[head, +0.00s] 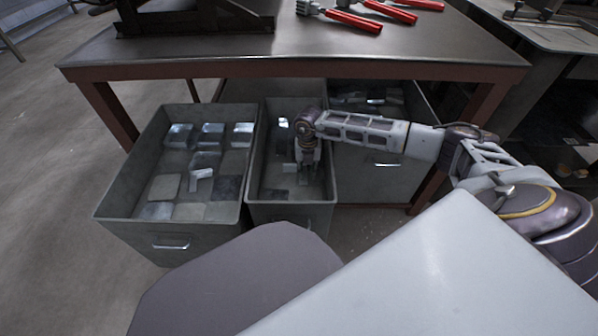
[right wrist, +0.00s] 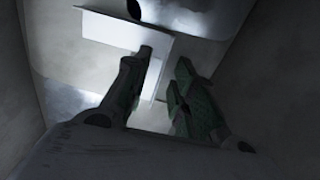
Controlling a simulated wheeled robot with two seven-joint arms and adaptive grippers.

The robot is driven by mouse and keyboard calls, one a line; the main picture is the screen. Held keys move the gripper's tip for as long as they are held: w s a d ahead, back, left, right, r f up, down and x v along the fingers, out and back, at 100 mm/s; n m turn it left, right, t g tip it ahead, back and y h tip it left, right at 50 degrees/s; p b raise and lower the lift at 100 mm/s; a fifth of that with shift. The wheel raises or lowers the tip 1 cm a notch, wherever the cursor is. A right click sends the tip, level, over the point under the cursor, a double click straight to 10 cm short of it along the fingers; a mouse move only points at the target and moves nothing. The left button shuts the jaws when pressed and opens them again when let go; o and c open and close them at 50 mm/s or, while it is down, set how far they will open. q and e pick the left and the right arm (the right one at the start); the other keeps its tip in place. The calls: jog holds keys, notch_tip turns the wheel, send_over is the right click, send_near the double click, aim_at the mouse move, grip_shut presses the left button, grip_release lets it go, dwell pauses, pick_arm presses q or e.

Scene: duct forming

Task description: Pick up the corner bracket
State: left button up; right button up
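My right gripper (head: 306,170) reaches down into the narrow middle drawer (head: 260,190). In the right wrist view its two fingers (right wrist: 167,60) are apart. A pale, angled corner bracket (right wrist: 122,32) lies just beyond the fingertips in that view. Its upright flange extends into the gap between the fingers; I cannot tell whether either finger touches it. In the head view a small light part of the bracket (head: 289,167) shows beside the gripper, and the rest is hidden. My left gripper is not in view.
The left drawer (head: 103,205) holds several flat plates and a small white angled piece (head: 200,179). A right drawer (head: 375,185) stands behind my right forearm. The workbench (head: 290,50) overhangs the drawers, with red-handled tools (head: 350,19) on top. The middle drawer's walls are close around the gripper.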

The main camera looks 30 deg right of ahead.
grip_shut()
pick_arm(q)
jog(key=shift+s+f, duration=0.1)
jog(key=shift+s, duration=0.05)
pick_arm(e)
jog(key=shift+r, duration=0.1)
